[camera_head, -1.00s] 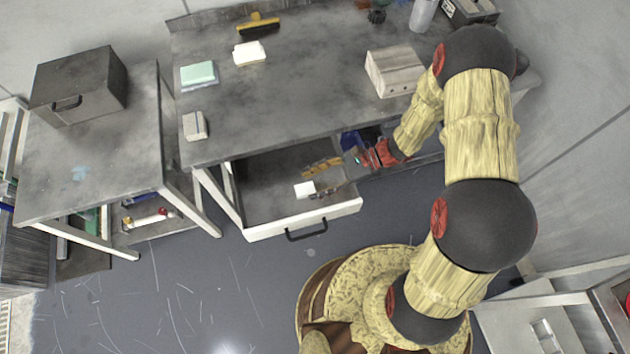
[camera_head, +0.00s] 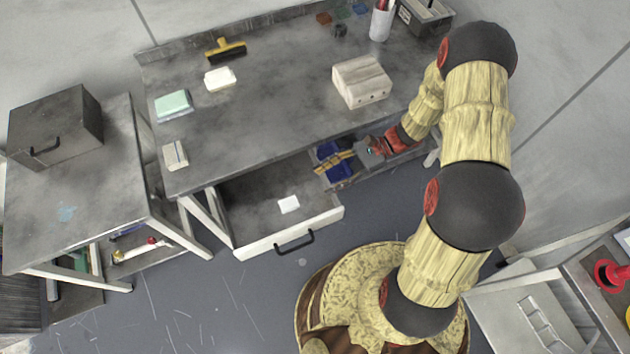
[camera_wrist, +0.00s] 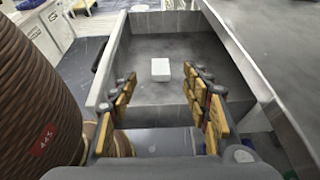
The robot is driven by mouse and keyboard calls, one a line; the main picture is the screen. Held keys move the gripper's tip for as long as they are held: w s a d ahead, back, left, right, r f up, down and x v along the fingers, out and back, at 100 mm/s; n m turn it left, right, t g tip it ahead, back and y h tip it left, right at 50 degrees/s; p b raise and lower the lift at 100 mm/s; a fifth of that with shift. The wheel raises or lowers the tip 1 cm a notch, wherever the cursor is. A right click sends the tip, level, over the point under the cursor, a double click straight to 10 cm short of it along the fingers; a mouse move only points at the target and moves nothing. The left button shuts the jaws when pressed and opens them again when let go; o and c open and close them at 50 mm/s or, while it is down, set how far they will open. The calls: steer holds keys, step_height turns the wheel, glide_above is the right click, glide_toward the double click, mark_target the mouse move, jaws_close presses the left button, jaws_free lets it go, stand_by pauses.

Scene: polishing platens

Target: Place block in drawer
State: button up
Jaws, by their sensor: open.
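A small white block (camera_head: 288,204) lies on the floor of the open drawer (camera_head: 290,242), under the workbench. In the wrist view the block (camera_wrist: 160,69) lies flat inside the drawer (camera_wrist: 110,58), ahead of my fingers and touching neither. My gripper (camera_head: 333,162) is open and empty at the right side of the drawer. In the wrist view its yellow-padded fingers (camera_wrist: 162,98) stand wide apart, with the drawer's near wall by their tips.
The workbench (camera_head: 270,105) carries a wooden box (camera_head: 361,81), a green-topped block (camera_head: 173,105), a white block (camera_head: 219,79), a pale block (camera_head: 175,155) and a yellow-handled brush (camera_head: 226,49). Blue bins (camera_head: 332,160) sit beside the drawer. A side table (camera_head: 70,190) stands left.

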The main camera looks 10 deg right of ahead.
steer(key=s+d+r+n+t+h, duration=0.2)
steer(key=s+r+n+h, duration=0.1)
steer(key=r, duration=0.8)
steer(key=s+d+r+n+t+h, duration=0.2)
steer(key=r+n+h, duration=0.4)
steer(key=r, duration=0.6)
steer(key=s+d+r+n+t+h, duration=0.3)
steer(key=s+r+n, duration=0.3)
steer(key=r, duration=0.6)
steer(key=shift+t+h, duration=0.7)
steer(key=shift+s, duration=0.1)
